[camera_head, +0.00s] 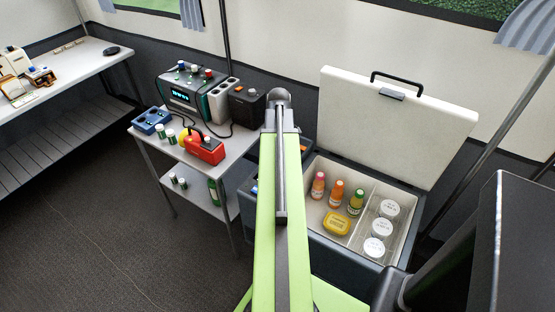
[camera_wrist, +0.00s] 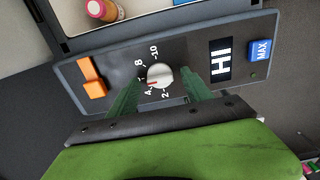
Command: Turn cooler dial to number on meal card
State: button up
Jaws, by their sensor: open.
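The cooler dial (camera_wrist: 159,76) is a pale round knob on the dark control panel (camera_wrist: 110,72) in the wrist view. Numbers around it include 2, 4, 8 and 10; one mark is partly hidden. Its red pointer line faces the left side, close to the 4. My gripper (camera_wrist: 160,80) is open, its two green fingers apart on either side of the dial; I cannot tell whether they touch it. The cooler (camera_head: 405,262) stands open in the head view, where my arm hides the dial and gripper. I cannot make out a meal card.
The cooler lid (camera_head: 395,125) stands raised. Bottles and white-lidded jars sit inside. A small table (camera_head: 235,150) with a red box (camera_head: 205,150) stands left.

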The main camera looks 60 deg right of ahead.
jog(key=shift+c, duration=0.2)
jog(key=c, duration=1.2)
jog(key=shift+a, duration=0.35)
grip_shut()
jog(key=shift+d, duration=0.2)
jog(key=shift+m, duration=0.3)
